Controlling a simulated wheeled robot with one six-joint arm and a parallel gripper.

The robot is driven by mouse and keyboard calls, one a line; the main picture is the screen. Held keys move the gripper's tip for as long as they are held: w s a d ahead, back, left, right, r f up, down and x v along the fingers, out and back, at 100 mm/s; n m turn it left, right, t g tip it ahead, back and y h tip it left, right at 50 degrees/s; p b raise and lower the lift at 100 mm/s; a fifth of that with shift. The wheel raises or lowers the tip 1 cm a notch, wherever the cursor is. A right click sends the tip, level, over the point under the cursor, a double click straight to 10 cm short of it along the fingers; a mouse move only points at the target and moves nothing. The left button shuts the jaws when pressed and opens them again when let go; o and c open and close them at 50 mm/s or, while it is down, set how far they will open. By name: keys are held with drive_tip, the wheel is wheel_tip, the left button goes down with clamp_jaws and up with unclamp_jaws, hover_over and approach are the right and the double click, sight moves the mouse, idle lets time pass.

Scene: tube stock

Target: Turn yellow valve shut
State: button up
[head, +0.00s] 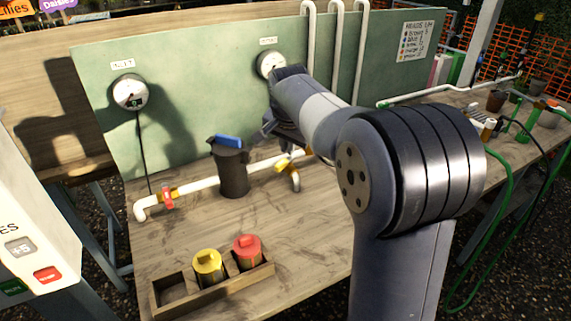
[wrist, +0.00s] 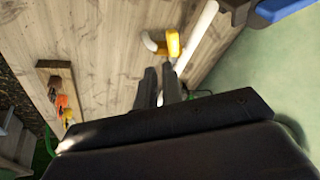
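The yellow valve handle (head: 283,165) is on the white pipe, to the right of the dark canister, above a short downturned outlet. It also shows near the top of the wrist view (wrist: 173,43), beyond my fingertips. My gripper (wrist: 161,72) points toward it, with two dark fingers slightly apart and nothing seen between them. The fingertips look close below the handle in the wrist view, but I cannot tell whether they touch. In the head view my arm hides most of the gripper.
A dark canister (head: 232,172) with a blue top stands just left of the valve. A red valve (head: 167,198) is farther left on the pipe. A wooden tray (head: 172,290) holds a yellow-topped and a red-topped cylinder at the front. The green backboard (head: 200,90) rises behind.

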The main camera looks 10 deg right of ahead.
sight(277, 164)
drive_tip(key=s+d+t, duration=0.1)
drive_tip(key=s+d+t+y+b, duration=0.1)
drive_tip(key=s+d, duration=0.1)
drive_tip(key=s+d+f+b, duration=0.1)
drive_tip(key=s+d, duration=0.1)
drive_tip(key=shift+s+t+y, duration=0.1)
drive_tip(key=shift+t+y, duration=0.3)
clamp_jaws()
drive_tip(key=w+a+f+p, duration=0.1)
drive_tip(key=w+a+f, duration=0.3)
drive_tip(key=w+f, duration=0.3)
drive_tip(key=shift+w+f, duration=0.4)
drive_tip(key=shift+w, duration=0.45)
drive_tip(key=shift+w+a, duration=0.1)
drive_tip(key=shift+a, duration=0.25)
drive_tip(key=shift+w+a, duration=0.2)
drive_tip(key=shift+a, duration=0.25)
drive_tip(key=shift+w+a, duration=0.4)
drive_tip(key=shift+a, duration=0.2)
